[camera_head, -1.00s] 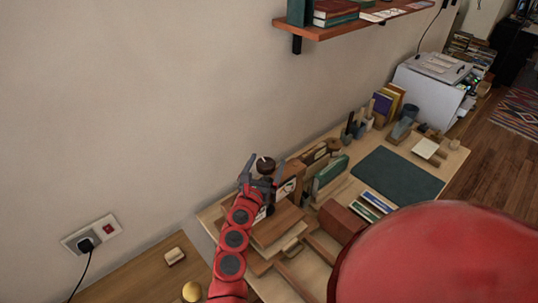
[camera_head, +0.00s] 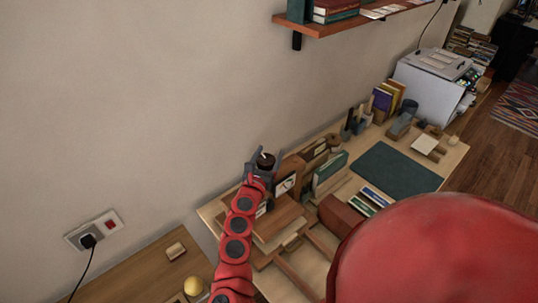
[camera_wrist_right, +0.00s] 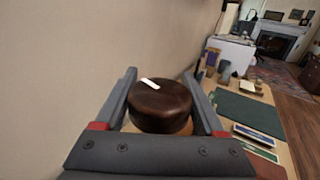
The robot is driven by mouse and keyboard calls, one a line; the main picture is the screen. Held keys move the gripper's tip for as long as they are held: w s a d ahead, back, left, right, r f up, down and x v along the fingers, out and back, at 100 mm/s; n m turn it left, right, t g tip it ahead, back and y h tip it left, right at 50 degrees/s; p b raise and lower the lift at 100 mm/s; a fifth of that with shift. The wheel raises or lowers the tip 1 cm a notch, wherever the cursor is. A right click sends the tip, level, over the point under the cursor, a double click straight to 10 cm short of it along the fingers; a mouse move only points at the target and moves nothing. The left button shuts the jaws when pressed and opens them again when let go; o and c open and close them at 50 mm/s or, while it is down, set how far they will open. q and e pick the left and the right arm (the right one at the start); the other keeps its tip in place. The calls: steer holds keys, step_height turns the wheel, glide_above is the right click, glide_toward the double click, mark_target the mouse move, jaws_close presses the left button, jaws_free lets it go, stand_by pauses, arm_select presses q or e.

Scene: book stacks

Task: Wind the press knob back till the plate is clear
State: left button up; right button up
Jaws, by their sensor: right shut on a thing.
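The press knob (camera_head: 266,160) is a dark brown round knob with a white mark on top, on a wooden press at the left part of the bench. In the right wrist view the knob (camera_wrist_right: 160,105) sits between the two fingers, its white mark pointing to the upper left. My right gripper (camera_head: 262,163) is shut on the knob from the near side. The wooden press (camera_head: 278,218) stands below, partly covered by my red right arm. I cannot make out the press plate or any gap under it. My left gripper is not in view.
A green mat (camera_head: 398,167) lies on the bench to the right. Green-spined books (camera_head: 328,172) stand just right of the press. A wall shelf (camera_head: 335,22) hangs above. A white machine (camera_head: 430,85) stands at the far end. The wall is close behind the knob.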

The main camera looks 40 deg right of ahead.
steer(key=shift+c, duration=0.5)
